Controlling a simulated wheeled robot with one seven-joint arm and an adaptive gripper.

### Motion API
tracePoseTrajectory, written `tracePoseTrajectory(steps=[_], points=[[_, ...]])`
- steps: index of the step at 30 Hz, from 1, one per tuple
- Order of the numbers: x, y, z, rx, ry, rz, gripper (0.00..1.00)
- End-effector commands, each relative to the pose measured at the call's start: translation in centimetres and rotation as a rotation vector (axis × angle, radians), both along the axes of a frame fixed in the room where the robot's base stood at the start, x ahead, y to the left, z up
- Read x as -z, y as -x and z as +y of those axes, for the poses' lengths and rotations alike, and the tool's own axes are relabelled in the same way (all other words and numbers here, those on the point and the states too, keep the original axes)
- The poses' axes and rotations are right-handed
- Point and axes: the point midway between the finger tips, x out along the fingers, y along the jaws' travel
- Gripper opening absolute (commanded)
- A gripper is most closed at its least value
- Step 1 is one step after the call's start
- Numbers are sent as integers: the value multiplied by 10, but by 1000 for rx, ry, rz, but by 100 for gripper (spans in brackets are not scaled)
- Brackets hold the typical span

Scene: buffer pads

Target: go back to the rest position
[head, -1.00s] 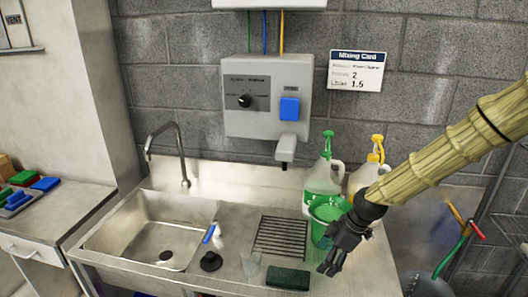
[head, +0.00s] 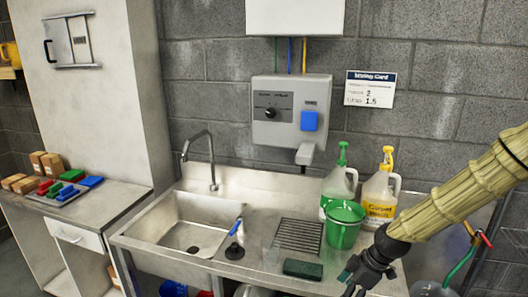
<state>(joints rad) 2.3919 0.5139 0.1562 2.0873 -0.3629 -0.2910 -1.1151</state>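My gripper (head: 356,280) is at the lower right, at the end of my sleeved arm, pointing down over the front right of the steel sink counter (head: 250,268). It is dark and small, and I cannot make out the gap between its fingers. I see nothing held in it. A green bucket (head: 344,226) stands upright just behind and left of it, apart from it in the picture.
Two jugs with pumps, green (head: 336,186) and yellow (head: 379,193), stand behind the bucket. A dispenser (head: 290,112) hangs above.

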Motion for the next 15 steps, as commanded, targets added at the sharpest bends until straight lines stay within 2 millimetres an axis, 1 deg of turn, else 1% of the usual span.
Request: tracePoseTrajectory(steps=[1,5,11,14,15], points=[[9,5,2,17,1,13,77],[31,16,6,77,3,42,77],[72,41,16,196,9,98,77],[100,61,22,278,17,137,77],[113,71,25,319,22,155,77]])
